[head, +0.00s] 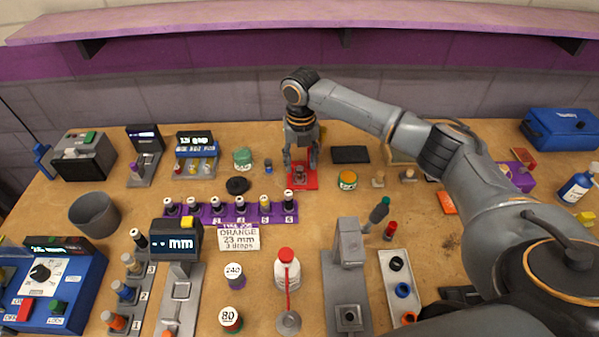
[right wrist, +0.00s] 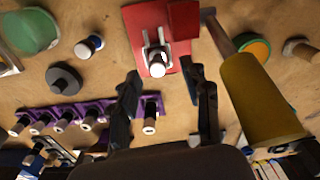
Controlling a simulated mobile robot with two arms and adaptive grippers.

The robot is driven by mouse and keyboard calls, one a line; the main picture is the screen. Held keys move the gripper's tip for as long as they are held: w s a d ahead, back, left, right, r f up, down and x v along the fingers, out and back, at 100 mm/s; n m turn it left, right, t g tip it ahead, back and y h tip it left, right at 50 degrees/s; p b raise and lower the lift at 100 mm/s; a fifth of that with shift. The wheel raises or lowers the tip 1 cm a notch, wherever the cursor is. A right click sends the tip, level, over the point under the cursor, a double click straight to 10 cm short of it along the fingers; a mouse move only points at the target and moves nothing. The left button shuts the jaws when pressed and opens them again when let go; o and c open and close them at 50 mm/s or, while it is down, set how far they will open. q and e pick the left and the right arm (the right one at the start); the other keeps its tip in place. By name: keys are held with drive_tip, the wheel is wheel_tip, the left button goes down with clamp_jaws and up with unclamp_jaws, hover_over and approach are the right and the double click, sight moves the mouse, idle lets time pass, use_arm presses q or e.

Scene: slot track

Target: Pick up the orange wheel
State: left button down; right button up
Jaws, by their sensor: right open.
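I cannot make out the orange wheel there. My left gripper is not in view.
A grey press (head: 348,285) and a white bottle (head: 287,268) stand near the tray. My right arm spans the right side.

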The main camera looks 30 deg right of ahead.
sight(299, 168)
drive_tip(key=shift+a+f, duration=0.15)
drive_tip(key=shift+f, duration=1.7)
clamp_jaws()
drive_tip(key=shift+w+r, duration=0.1)
